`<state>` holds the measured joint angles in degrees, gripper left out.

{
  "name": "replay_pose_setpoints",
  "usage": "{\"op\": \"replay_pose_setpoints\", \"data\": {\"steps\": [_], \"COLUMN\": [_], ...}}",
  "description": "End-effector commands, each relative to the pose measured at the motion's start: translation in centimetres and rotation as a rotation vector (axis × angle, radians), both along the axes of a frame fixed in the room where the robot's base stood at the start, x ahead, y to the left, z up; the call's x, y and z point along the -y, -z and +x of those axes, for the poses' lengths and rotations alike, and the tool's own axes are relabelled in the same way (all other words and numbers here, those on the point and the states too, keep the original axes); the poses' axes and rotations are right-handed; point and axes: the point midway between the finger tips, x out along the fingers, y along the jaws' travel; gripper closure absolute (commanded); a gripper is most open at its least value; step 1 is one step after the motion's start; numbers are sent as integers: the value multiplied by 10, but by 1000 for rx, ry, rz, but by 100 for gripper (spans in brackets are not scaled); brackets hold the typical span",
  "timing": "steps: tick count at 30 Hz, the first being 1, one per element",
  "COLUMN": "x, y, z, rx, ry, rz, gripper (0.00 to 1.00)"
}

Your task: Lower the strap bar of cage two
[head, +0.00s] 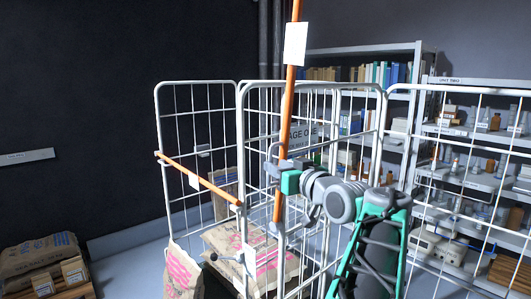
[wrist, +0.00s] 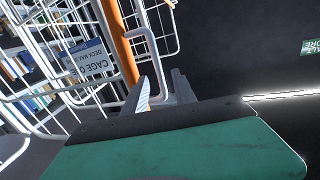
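One orange strap bar (head: 288,100) stands upright at the front of the middle of the scene, with a blank-looking white tag (head: 295,43) near its top. It also shows in the wrist view (wrist: 121,42). My gripper (head: 272,162) is at this bar, partway up. In the wrist view its fingers (wrist: 162,92) are apart, with a pale looped tube (wrist: 157,62) between them; firm contact is not visible. The orange bar passes beside the left finger. A sign reading "CAGE ONE" (wrist: 90,60) hangs behind. I cannot read any cage two label.
A second orange bar (head: 215,187) slopes across the left wire cage (head: 157,110), carrying a tag. Sacks (head: 225,245) lie inside. More sacks (head: 40,258) sit at far left. Shelves (head: 470,150) with bottles and boxes stand behind the right cage mesh. Dark wall fills the left.

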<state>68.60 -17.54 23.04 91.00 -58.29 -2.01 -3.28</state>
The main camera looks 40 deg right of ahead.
Motion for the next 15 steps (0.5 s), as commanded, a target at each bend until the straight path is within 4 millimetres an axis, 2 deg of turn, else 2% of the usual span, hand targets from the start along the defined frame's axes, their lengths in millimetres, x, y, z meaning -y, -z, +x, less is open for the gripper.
{"op": "replay_pose_setpoints", "data": {"steps": [3, 12, 15], "x": [3, 12, 15], "y": [-11, -12, -10], "z": [6, 61, 70], "rx": [28, 24, 24], "ry": [-8, -7, -5], "rz": [-9, -7, -9], "gripper": [67, 67, 67]}}
